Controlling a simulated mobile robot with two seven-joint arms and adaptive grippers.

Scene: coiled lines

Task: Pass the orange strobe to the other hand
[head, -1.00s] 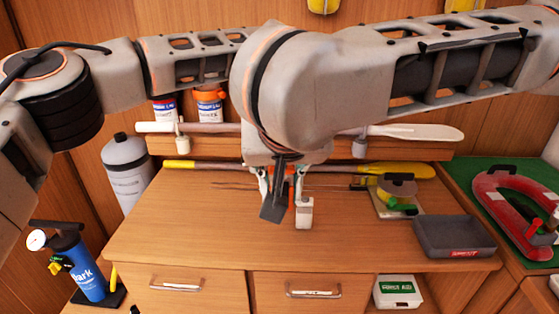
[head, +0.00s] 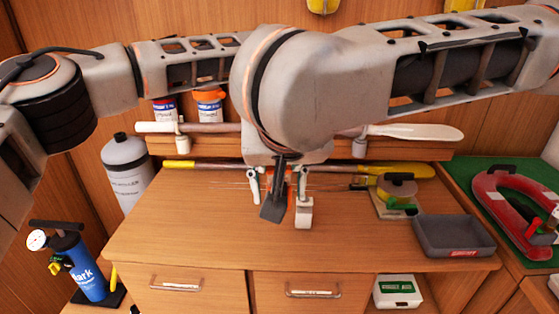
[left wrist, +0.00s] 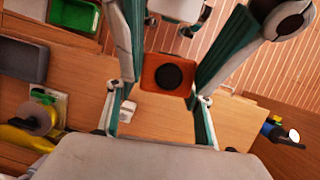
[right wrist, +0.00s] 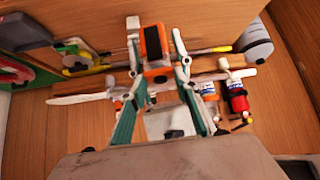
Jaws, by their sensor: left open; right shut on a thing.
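The orange strobe (right wrist: 153,45) is a small boxy thing with a dark face. In the right wrist view it sits between the fingers of my right gripper (right wrist: 157,33), which is shut on it. In the left wrist view the strobe (left wrist: 150,73) shows an orange side with a round black patch. My left gripper (left wrist: 178,55) is open there, its fingers wide apart on either side of the strobe with gaps showing. In the head view my arms overlap in front of the desk and hide most of the strobe.
The wooden desk (head: 190,235) has free room at its front left. A grey tray (head: 454,238) and a tape roll (head: 397,187) are on the right. A long yellow-ended pole (head: 220,166) lies at the back. A blue pump (head: 82,270) stands at left.

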